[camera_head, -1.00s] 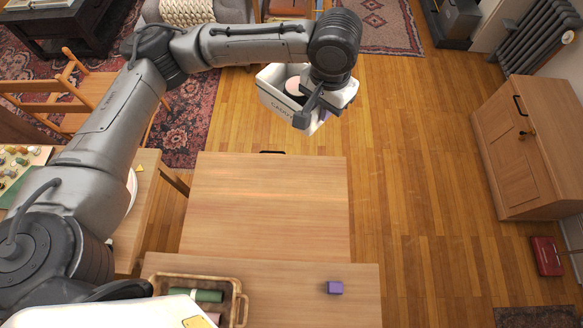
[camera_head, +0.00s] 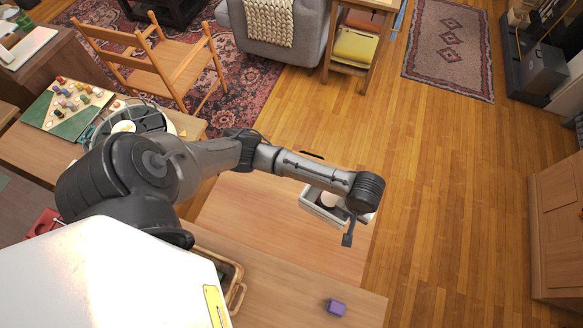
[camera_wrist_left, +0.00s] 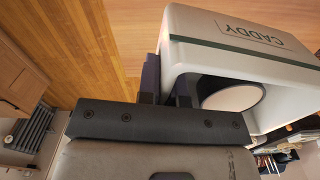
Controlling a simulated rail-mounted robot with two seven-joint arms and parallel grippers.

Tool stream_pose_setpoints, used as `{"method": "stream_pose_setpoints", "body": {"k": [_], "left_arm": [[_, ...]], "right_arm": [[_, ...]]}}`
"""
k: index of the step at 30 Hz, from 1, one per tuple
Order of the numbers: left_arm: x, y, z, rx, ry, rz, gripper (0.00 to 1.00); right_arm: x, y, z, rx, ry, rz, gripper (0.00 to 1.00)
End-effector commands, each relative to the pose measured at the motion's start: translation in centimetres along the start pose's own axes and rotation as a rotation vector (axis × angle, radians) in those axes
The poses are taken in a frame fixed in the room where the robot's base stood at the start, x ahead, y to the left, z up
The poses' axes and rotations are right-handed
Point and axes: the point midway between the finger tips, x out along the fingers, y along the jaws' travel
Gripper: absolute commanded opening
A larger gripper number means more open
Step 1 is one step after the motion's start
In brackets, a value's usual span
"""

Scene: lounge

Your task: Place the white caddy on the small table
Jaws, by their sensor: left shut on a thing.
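The white caddy (camera_head: 314,211) hangs at the end of my left arm in the head view, over the right part of a wooden top. My left gripper (camera_head: 350,222) is shut on its wall; the fingers are mostly hidden there. In the left wrist view the caddy (camera_wrist_left: 240,55) shows its "CADDY" lettering and a dark green stripe, with the gripper fingers (camera_wrist_left: 166,82) at its edge. A round pale item (camera_wrist_left: 232,95) is inside it. A small wooden side table (camera_head: 372,4) stands beside the grey armchair, cut by the top edge. My right gripper is not in view.
The wooden top (camera_head: 255,215) lies below my arm. A purple block (camera_head: 335,307) sits on the nearer surface beside a basket (camera_head: 238,290). A wooden chair (camera_head: 160,65), the armchair (camera_head: 280,35) and a cabinet (camera_head: 560,230) stand around. The floor between is open.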

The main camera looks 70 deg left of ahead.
Motion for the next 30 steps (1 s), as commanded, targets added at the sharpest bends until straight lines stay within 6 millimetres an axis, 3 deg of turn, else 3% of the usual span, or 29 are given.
{"method": "stream_pose_setpoints", "body": {"k": [1, 6, 14, 30], "left_arm": [[1.6, -0.7, 0.8, -0.032, -0.007, -0.002, 0.0], [4.8, -2.7, 2.2, -0.122, -0.004, -0.001, 0.0], [7.2, -4.5, 3.4, -0.19, -0.001, 0.001, 0.0], [13.1, -13.2, 0.1, -0.2, 0.002, -0.002, 0.0]], "right_arm": [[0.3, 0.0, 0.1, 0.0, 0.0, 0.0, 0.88], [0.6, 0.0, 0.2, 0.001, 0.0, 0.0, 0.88], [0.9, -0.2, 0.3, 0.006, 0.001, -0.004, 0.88], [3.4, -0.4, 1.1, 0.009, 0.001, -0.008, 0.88]]}}
